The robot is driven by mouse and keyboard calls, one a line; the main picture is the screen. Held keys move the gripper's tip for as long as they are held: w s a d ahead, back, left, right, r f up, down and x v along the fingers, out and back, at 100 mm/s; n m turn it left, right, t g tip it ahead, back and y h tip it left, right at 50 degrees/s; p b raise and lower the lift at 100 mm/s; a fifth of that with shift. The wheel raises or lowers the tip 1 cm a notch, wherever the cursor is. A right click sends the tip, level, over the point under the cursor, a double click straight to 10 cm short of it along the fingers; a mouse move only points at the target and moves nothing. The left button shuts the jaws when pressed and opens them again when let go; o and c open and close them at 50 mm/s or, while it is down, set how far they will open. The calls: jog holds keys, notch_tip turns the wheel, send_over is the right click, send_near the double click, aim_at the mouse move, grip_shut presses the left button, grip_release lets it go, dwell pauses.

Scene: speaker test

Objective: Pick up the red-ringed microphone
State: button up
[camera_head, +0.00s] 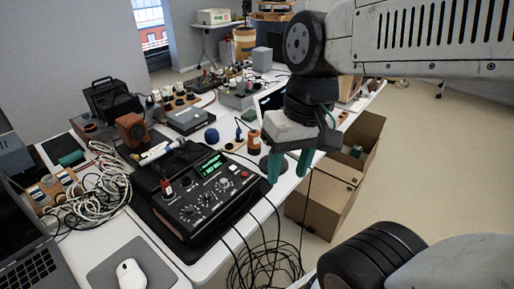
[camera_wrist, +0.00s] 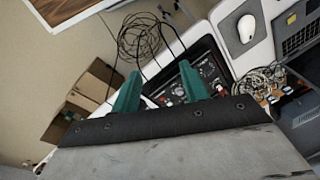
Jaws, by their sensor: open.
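I cannot clearly make out a red-ringed microphone in either view. A pale, stick-like item (camera_head: 157,153) lies behind the black mixer (camera_head: 208,196) on the white table. A small red-topped item (camera_head: 167,187) stands at the mixer's left side. Either is too small to identify surely. My gripper (camera_head: 289,168) has two teal fingers, apart and empty, pointing down near the table's right edge, to the right of the mixer. In the wrist view, my gripper (camera_wrist: 160,72) shows with the mixer (camera_wrist: 178,92) beyond its fingers.
Tangled pale cables (camera_head: 85,205), a laptop (camera_head: 25,250) and a mouse (camera_head: 131,274) lie on the left and front. An orange-and-black cylinder (camera_head: 253,142) stands near my gripper. Cardboard boxes (camera_head: 325,195) and black cables (camera_head: 268,262) are beside the table. Several devices crowd the back.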

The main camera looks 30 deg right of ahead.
jog(key=w+f+m+t+y, duration=0.1)
jog(key=w+f+m+y, duration=0.25)
jog(key=w, duration=0.25)
jog(key=w+d+f+m+t+y, duration=0.1)
jog(key=w+f+m+y, duration=0.1)
jog(key=w+m, duration=0.3)
jog(key=w+f+m+y, duration=0.2)
jog(key=w+m+y, duration=0.15)
jog(key=w, duration=0.25)
jog(key=w+d+f+m+t+h, duration=0.3)
jog(key=w+d+f+m+t, duration=0.3)
jog(key=d+m, duration=0.4)
jog(key=w+d+f+m+t+h, duration=0.3)
jog(key=w+d+f+m+t, duration=0.15)
jog(key=d+f+m, duration=0.55)
jog(key=shift+n, duration=0.7)
jog(key=x, duration=0.4)
jog(key=d+x, duration=0.1)
jog(key=x, duration=0.2)
jog(key=shift+w+d+r, duration=0.15)
jog(key=shift+w+r, duration=0.15)
jog(key=shift+r, duration=0.1)
grip_shut()
